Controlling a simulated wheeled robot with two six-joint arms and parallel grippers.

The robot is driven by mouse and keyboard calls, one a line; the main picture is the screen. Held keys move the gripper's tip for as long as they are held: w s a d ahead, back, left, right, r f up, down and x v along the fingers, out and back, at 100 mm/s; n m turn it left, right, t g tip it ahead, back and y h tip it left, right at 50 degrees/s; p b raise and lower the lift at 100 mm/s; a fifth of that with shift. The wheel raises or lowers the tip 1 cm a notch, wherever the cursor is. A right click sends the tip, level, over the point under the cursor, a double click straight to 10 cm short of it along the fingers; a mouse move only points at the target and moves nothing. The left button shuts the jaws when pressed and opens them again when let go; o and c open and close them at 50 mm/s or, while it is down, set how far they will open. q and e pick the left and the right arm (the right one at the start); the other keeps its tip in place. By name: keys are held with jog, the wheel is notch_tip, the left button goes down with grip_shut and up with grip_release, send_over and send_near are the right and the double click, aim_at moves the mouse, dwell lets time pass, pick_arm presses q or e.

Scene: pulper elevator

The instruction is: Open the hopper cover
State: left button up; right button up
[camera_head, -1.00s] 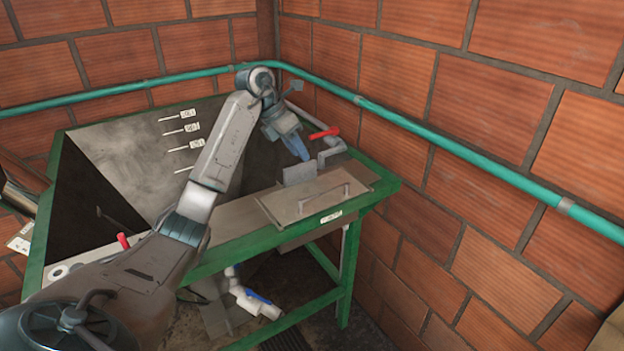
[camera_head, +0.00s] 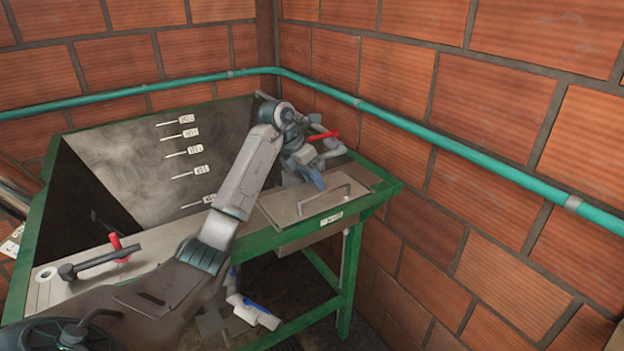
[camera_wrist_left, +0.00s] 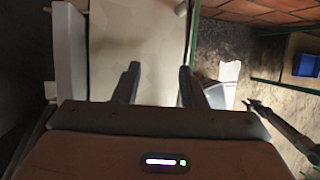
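The hopper cover (camera_head: 283,211) is a flat grey metal plate with a bar handle (camera_head: 335,192), lying at the right part of the green-framed bench. It looks shut. My left gripper (camera_head: 316,180) hangs just behind and above the cover, close to the handle, with its fingers pointing down. In the left wrist view the two dark fingers (camera_wrist_left: 158,84) stand apart with nothing between them, over a pale, bright surface. I cannot tell whether a finger touches the cover. My right gripper is not in view.
The open hopper basin (camera_head: 150,165) with several label tags lies left of my forearm. A red handle (camera_head: 325,136) stands behind the cover. A red-and-black lever (camera_head: 116,243) is at the front left. A green pipe (camera_head: 430,123) runs along the brick walls.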

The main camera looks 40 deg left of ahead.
pick_arm(q)
jog(key=shift+s+d+f, duration=0.1)
jog(key=shift+f, duration=0.3)
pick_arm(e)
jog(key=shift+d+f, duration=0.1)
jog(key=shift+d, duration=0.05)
pick_arm(q)
jog(key=shift+c, duration=0.9)
jog(key=shift+s+d+r, duration=0.1)
jog(key=shift+s+d, duration=0.05)
jog(key=shift+d, duration=0.1)
grip_shut()
jog(key=shift+d, duration=0.1)
jog(key=shift+w+a, duration=0.2)
jog(key=shift+w, duration=0.1)
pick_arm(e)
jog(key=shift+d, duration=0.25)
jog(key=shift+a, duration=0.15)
pick_arm(q)
jog(key=shift+a, duration=0.1)
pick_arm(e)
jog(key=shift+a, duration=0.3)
